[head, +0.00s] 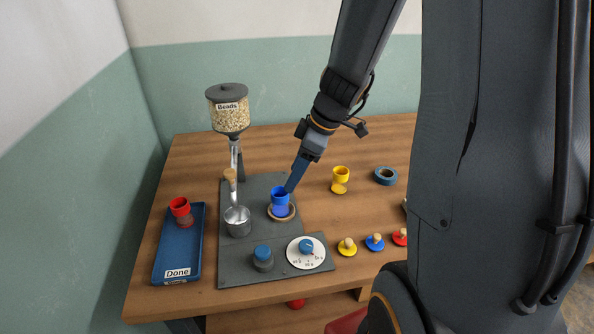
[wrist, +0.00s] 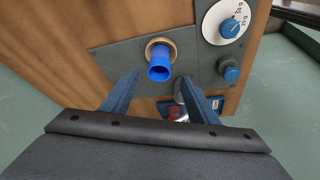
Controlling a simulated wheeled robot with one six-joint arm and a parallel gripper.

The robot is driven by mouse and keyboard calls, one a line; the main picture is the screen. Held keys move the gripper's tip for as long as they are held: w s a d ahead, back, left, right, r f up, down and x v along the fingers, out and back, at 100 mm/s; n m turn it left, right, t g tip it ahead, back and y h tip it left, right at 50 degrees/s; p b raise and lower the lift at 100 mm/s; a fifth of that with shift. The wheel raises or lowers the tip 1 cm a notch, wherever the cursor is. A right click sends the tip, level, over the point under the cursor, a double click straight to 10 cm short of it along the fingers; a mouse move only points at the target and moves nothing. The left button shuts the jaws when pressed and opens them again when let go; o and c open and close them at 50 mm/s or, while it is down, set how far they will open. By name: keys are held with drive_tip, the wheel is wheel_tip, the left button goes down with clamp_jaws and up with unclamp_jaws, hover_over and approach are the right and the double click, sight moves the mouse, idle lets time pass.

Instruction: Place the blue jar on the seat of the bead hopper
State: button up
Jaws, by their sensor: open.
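The blue jar (head: 280,199) stands upright on a round wooden-rimmed ring (head: 290,217) set in the grey plate; this looks like the seat, though I cannot be sure. The jar also shows in the wrist view (wrist: 159,70), with the ring (wrist: 152,42) around its base. The bead hopper (head: 229,108), labelled Beads, stands at the back left above a metal cup (head: 238,226). My gripper (wrist: 160,75) is open, its fingertips on either side of the jar, with gaps showing. In the head view its blue finger (head: 297,175) is by the jar's upper right.
A blue tray (head: 177,252) marked Done holds a red jar (head: 180,207) at left. A dial (head: 306,252) and a blue-topped button (head: 263,254) are at the plate's front. A yellow jar (head: 341,174), blue tape ring (head: 385,175) and several knobbed lids (head: 375,242) are at right.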

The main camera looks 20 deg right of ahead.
drive_tip(key=s+a+m+g+h, duration=0.1)
drive_tip(key=s+a+m+h, duration=0.2)
drive_tip(key=s+m, duration=0.8)
drive_tip(key=shift+s+a+h, duration=0.3)
drive_tip(key=shift+s, duration=0.55)
drive_tip(key=shift+r, duration=0.1)
idle(1.6)
